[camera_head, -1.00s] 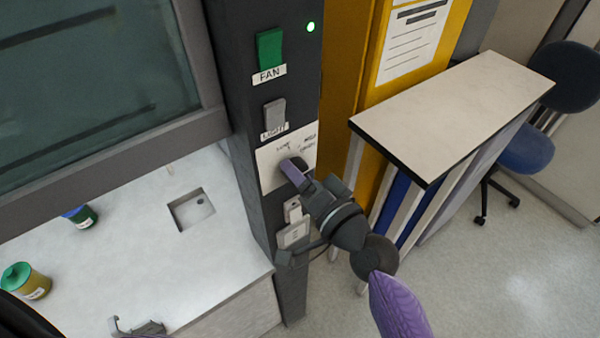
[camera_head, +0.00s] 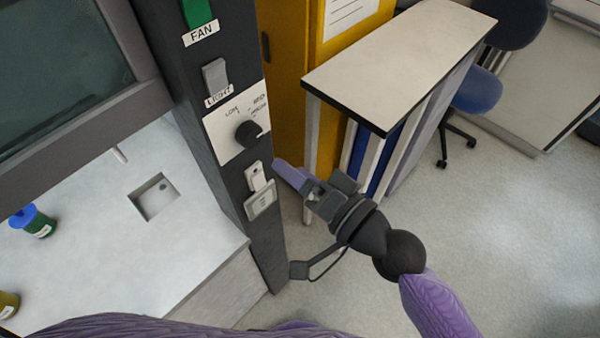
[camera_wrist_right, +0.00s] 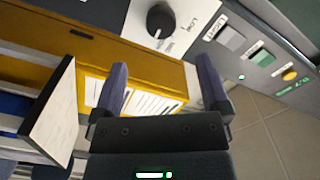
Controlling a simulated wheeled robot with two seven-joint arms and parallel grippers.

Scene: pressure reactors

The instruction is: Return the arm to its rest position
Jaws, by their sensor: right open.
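My right gripper (camera_head: 284,170) is open and empty, in the air to the right of the dark control post (camera_head: 232,185). In the right wrist view its two purple fingers stand well apart (camera_wrist_right: 162,72) with nothing between them. The black round knob (camera_head: 248,133) on its white plate is free of the gripper, up and left of the fingertips. The knob also shows at the top of the right wrist view (camera_wrist_right: 160,20). My left gripper is out of view; a purple arm link of mine crosses the bottom edge of the head view.
A light-topped table (camera_head: 400,60) stands right of the post, before a yellow cabinet (camera_head: 285,75). A blue chair (camera_head: 478,92) is behind it. Left, the white hood bench (camera_head: 90,270) holds a blue-lidded green jar (camera_head: 35,221). The floor at right is open.

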